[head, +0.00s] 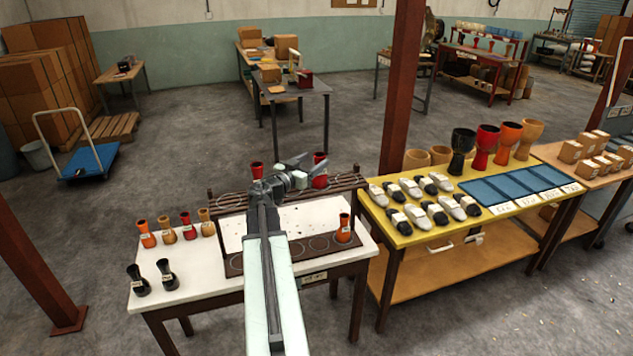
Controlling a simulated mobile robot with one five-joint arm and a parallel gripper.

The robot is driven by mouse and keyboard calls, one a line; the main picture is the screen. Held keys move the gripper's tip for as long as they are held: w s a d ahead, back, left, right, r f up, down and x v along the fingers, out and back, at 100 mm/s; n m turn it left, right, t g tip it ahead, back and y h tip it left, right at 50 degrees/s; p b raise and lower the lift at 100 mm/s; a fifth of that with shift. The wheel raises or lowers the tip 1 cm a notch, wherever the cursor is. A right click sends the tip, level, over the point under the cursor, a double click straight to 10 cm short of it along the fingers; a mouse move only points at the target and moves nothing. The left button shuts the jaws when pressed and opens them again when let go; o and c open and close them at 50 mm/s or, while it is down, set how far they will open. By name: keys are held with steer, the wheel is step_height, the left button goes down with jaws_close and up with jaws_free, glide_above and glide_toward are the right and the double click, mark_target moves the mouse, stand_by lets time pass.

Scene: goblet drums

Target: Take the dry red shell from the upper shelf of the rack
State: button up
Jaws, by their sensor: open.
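A dark brown rack (354,182) with an upper and a lower shelf stands on a white-topped table (205,261). Two red shells show at its upper shelf: a left red shell (257,171), partly hidden behind my gripper, and a right red shell (320,171). I cannot tell which one is dry. My gripper (304,171) is open, with its jaws spread toward the right red shell. It looks empty, and whether it touches that shell is unclear. An orange shell (344,229) stands upright at the right end of the lower shelf.
Several orange, tan and red shells (168,230) and two black shells (166,276) stand on the table left of the rack. A yellow table (424,237) at right holds shoe-like pairs, blue trays and large goblet shells. A red-brown post (402,85) rises behind.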

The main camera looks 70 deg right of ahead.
steer(key=shift+w+d+r, duration=0.1)
steer(key=shift+d, duration=0.25)
steer(key=x, duration=0.7)
steer(key=shift+r+p, duration=0.15)
steer(key=shift+p, duration=0.15)
jaws_close()
